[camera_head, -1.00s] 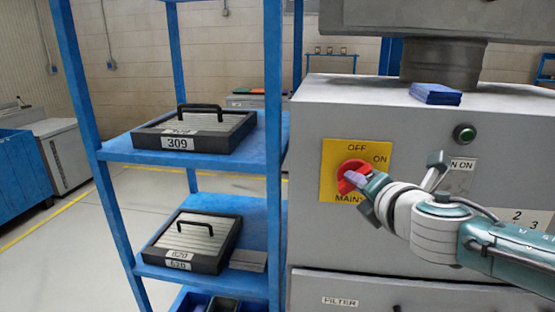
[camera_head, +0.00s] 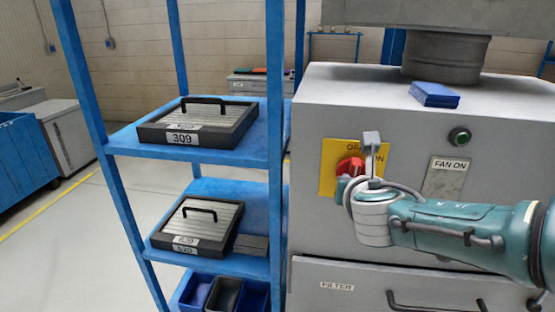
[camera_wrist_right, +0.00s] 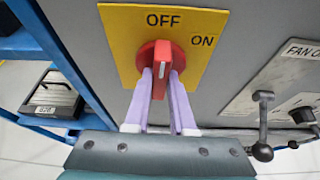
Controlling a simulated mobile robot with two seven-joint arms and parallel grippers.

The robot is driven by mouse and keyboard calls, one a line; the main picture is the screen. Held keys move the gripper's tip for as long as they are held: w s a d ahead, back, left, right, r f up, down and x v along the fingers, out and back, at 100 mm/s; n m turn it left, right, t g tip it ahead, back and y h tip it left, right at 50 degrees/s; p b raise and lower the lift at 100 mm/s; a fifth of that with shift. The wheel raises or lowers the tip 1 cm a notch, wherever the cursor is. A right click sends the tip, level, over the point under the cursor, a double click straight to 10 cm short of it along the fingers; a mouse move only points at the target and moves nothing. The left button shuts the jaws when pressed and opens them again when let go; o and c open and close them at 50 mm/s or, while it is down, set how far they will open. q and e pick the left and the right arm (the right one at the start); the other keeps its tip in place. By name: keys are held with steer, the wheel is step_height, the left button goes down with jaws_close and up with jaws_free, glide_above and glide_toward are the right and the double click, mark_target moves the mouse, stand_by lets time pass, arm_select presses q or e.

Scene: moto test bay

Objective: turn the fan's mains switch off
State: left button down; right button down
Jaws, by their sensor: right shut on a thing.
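The mains switch is a red rotary knob (camera_head: 350,166) on a yellow plate (camera_head: 328,180) on the front of the grey fan cabinet. My right gripper (camera_wrist_right: 162,78) is shut on the knob's grip, one pale finger on each side. In the head view my right wrist hides the fingers and part of the plate. My left gripper is not in view.
A filter drawer (camera_head: 350,290) with a dark handle is below. A blue shelf rack (camera_head: 274,180) with black cases stands close on the left. A blue box (camera_head: 434,94) lies on top.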

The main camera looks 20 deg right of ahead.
steer(key=shift+h, duration=0.3)
stand_by(0.4)
steer(key=c, duration=0.8)
jaws_free()
steer(key=shift+o, duration=0.2)
steer(key=p+v, duration=0.5)
steer(key=v, duration=0.5)
steer(key=shift+w, duration=0.1)
